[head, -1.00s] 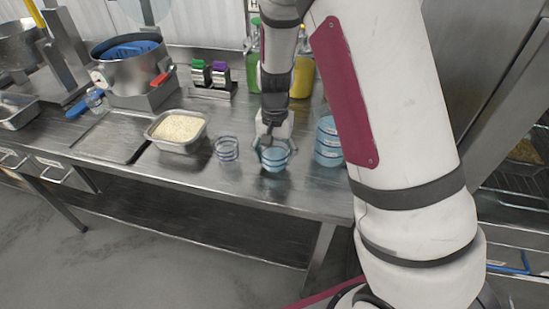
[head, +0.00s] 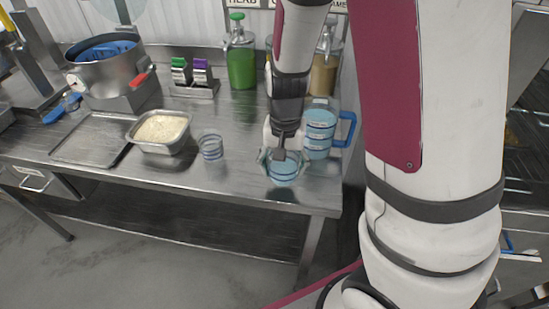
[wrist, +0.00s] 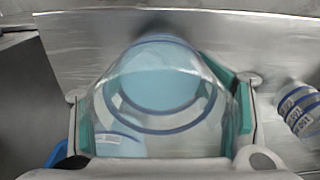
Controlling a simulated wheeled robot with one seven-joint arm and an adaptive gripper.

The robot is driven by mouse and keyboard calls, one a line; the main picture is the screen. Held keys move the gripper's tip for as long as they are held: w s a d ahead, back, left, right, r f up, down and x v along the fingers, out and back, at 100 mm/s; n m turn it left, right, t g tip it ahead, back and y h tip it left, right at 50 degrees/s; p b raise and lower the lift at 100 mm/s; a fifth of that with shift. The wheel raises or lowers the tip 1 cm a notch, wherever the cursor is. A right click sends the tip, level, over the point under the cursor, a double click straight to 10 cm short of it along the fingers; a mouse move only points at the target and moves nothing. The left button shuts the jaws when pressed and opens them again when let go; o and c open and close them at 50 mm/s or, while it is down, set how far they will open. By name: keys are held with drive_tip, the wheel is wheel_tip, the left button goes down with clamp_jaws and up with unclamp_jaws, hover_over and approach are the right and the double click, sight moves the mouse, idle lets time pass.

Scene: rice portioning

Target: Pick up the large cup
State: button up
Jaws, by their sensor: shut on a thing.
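The large cup (head: 284,174) is clear with a blue tint and blue rings. My gripper (head: 281,157) points down over it near the table's front edge, with its fingers shut on the cup's sides. In the wrist view the cup (wrist: 165,78) fills the middle between the green finger pads of my gripper (wrist: 162,112). I cannot tell whether its base touches the table. A smaller clear cup with dark rings (head: 211,147) stands to the left; it also shows at the right of the wrist view (wrist: 300,110).
A blue-tinted jug with a blue handle (head: 320,130) stands close behind and right of the held cup. A steel pan of rice (head: 160,146) and a flat tray (head: 85,150) lie left. Dispensers (head: 240,65) stand at the back. The table's front edge (head: 255,204) is near.

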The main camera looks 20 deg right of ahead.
drive_tip(key=shift+s+d+r, duration=0.1)
drive_tip(key=shift+s+d, duration=0.15)
drive_tip(key=shift+s, duration=0.7)
drive_tip(key=shift+s+d+r, duration=0.1)
drive_tip(key=shift+s+d, duration=0.1)
drive_tip(key=shift+s, duration=0.8)
drive_tip(key=shift+s+d+r, duration=0.1)
drive_tip(key=shift+s+d, duration=0.15)
drive_tip(key=shift+s, duration=0.7)
